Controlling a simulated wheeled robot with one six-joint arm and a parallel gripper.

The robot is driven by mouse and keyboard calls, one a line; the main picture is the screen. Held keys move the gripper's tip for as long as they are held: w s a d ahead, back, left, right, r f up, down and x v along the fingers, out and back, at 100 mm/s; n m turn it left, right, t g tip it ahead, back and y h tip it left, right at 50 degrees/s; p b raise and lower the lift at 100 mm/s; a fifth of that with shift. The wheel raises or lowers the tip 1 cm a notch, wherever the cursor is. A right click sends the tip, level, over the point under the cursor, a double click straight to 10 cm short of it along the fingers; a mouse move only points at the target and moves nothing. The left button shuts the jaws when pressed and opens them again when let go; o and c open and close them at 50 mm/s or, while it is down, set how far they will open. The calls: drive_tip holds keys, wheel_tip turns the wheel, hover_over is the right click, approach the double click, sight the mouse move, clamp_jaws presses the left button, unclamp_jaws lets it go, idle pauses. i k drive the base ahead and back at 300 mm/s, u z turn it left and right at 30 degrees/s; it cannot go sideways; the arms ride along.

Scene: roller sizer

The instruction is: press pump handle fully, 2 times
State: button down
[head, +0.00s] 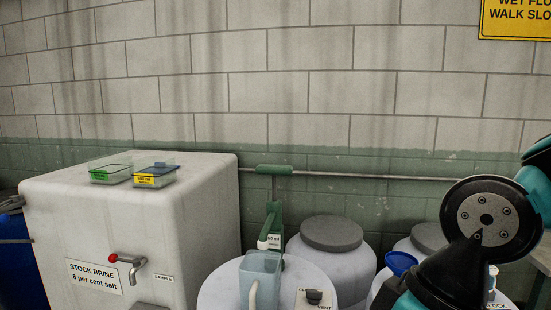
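The pump has a green T-shaped handle (274,169), raised well above its green body (274,215). A pale spout (264,244) sticks out low on the pump's front. A translucent bluish jug (261,266) with a pale handle stands in front of the pump, close below the spout; I cannot tell if they touch. The pump rises at a white drum (215,290); its foot is hidden by the jug. My arm shows at the right, well away from the pump handle. My gripper is not in view.
A white brine tank (100,225) with a red-handled tap (128,261) stands left, with two small tubs (110,173) (156,175) on top. Grey-lidded drums (332,232) stand right of the pump. A blue funnel (401,261) is near my arm. A pipe (380,177) runs along the wall behind.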

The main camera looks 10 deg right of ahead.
sight(264, 169)
drive_tip(key=u, duration=0.9)
drive_tip(key=i, duration=0.65)
drive_tip(key=z, duration=0.35)
